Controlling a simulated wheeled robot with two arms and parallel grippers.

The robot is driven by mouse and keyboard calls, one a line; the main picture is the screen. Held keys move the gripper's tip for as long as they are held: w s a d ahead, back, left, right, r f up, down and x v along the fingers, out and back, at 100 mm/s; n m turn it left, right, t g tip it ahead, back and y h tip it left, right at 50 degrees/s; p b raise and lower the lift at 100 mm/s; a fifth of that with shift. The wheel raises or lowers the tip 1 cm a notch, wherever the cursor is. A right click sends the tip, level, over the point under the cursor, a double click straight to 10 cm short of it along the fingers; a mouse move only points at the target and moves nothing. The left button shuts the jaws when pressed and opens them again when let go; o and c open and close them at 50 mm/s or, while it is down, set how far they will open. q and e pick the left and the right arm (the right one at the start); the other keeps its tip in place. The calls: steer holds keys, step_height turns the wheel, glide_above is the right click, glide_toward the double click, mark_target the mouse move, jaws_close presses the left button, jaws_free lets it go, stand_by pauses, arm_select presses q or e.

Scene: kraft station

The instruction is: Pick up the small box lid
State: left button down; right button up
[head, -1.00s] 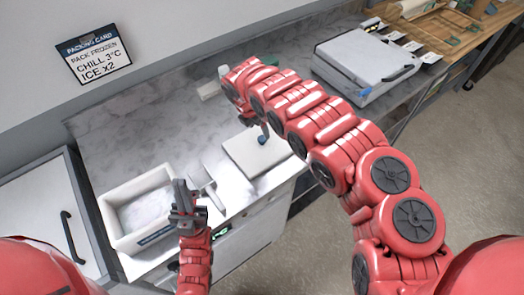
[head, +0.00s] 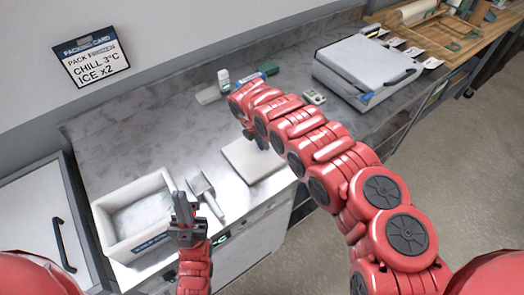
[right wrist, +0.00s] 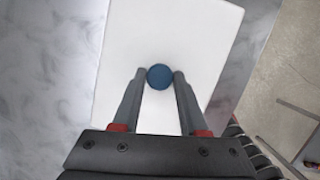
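The small box lid (head: 243,165) is a flat white square with a round blue knob (right wrist: 160,77) in its middle. It lies on the grey marbled counter near the front edge, in the middle of the head view. My right gripper (right wrist: 160,74) is over the lid with one finger on each side of the knob, very close to it; I cannot tell whether they touch. In the head view my right arm hides most of that gripper and part of the lid. My left gripper (head: 183,207) hangs by the front of the counter at lower left, holding nothing visible.
A white bin (head: 101,222) stands left of the lid, with a scoop (head: 206,193) between them. A white bottle (head: 223,79), a green item (head: 267,68) and a small device (head: 315,97) are at the back. A large flat grey unit (head: 365,65) stands at right.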

jaws_close()
